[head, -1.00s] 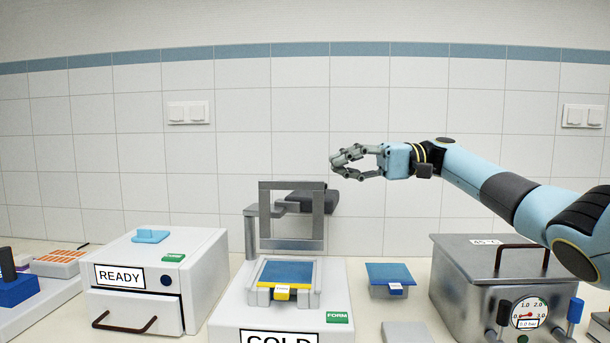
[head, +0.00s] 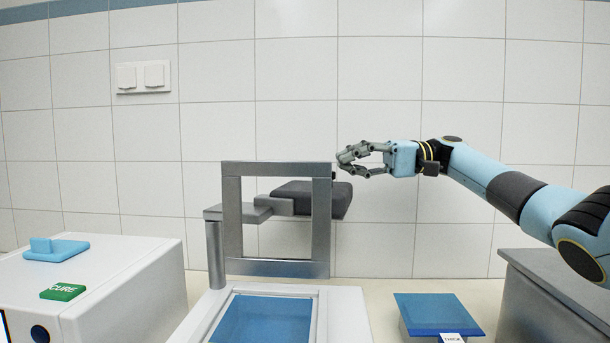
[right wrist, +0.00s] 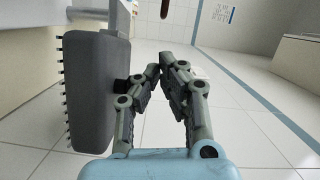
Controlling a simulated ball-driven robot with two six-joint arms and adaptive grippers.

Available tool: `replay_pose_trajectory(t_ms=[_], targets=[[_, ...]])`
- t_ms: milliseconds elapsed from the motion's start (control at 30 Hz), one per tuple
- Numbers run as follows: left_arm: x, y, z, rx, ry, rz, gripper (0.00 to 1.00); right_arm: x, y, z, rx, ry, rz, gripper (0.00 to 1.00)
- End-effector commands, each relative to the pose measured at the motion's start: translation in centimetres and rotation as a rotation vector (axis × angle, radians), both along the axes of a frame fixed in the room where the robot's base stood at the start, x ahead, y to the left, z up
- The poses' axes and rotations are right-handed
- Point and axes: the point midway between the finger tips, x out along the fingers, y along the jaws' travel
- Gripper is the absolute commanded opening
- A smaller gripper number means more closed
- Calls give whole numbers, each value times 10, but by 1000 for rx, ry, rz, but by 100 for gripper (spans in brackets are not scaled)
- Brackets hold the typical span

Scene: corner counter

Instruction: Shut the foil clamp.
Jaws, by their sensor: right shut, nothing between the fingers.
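The foil clamp looks to be the grey metal frame (head: 275,268), standing upright at the back of a white station, so it is open. Below and in front of it, a blue sheet (head: 265,325) lies in a pale surround, cut by the picture's lower edge. My right gripper (head: 343,160) is shut and empty, just right of the frame's upper right corner. In the right wrist view its fingertips (right wrist: 163,64) meet. My left gripper is not in view.
A dark grey block (head: 325,198) on a metal arm and post (head: 215,255) is behind the frame; it is close left of my fingers in the right wrist view (right wrist: 98,90). A white box (head: 110,300) is left, a blue-topped block (head: 440,312) right, a metal box (head: 545,280) far right.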

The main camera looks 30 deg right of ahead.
Motion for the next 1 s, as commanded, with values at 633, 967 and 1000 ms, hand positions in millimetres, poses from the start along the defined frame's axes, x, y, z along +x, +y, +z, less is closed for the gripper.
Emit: replay_pose_trajectory(t_ms=[633, 967, 1000], targets=[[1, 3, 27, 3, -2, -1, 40, 36, 84, -2, 2, -1, 1, 0], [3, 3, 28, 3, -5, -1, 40, 39, 92, -4, 0, 0, 0, 0], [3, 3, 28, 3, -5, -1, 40, 39, 92, -4, 0, 0, 0, 0]])
